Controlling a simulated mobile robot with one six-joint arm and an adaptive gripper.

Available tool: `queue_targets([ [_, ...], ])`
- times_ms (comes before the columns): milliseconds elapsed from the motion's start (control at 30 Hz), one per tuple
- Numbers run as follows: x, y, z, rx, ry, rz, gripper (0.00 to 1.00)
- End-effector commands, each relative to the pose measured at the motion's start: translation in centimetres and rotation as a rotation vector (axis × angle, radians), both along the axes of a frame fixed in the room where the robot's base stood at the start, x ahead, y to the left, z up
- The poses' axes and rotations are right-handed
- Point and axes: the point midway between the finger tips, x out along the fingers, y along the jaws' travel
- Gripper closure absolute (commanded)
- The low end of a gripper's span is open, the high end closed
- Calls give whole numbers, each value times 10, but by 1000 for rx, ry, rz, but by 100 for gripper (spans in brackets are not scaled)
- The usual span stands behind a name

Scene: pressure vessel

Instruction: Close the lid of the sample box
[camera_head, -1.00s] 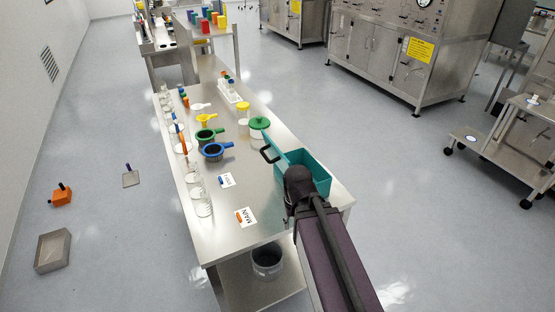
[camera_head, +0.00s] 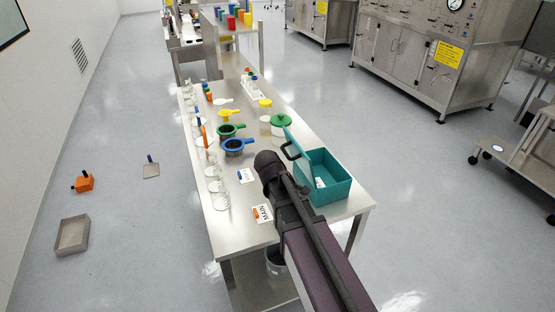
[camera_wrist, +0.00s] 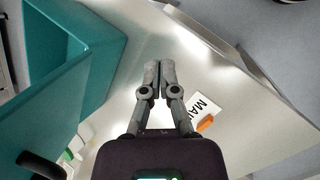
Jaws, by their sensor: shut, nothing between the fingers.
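The teal sample box (camera_head: 337,190) stands on the right edge of the steel table, its lid (camera_head: 298,143) raised open on the left side with a black handle (camera_head: 287,151). A small white item shows inside. In the wrist view the box (camera_wrist: 85,35) is at upper left, the lid (camera_wrist: 45,110) at lower left, and the handle (camera_wrist: 38,165) at the bottom left corner. My gripper (camera_wrist: 158,75) is shut and empty, over bare tabletop beside the box and apart from lid and handle. In the head view my arm hides its fingertips.
A MAIN label card (camera_head: 262,213) with an orange piece lies left of my arm. Blue (camera_head: 237,146) and green (camera_head: 229,131) handled vessels, a green-lidded jar (camera_head: 281,124) and glassware (camera_head: 220,195) stand farther back and left.

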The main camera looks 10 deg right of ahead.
Motion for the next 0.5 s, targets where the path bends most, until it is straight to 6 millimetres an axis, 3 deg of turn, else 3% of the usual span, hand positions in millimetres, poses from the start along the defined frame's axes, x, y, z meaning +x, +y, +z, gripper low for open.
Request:
queue_targets([
  [33, 16, 11, 1, -53, 28, 74, 100],
  [100, 30, 23, 7, -134, 73, 178, 100],
  [267, 60, 57, 23, -322, 187, 395, 100],
  [500, 96, 120, 53, -602, 379, 648, 100],
])
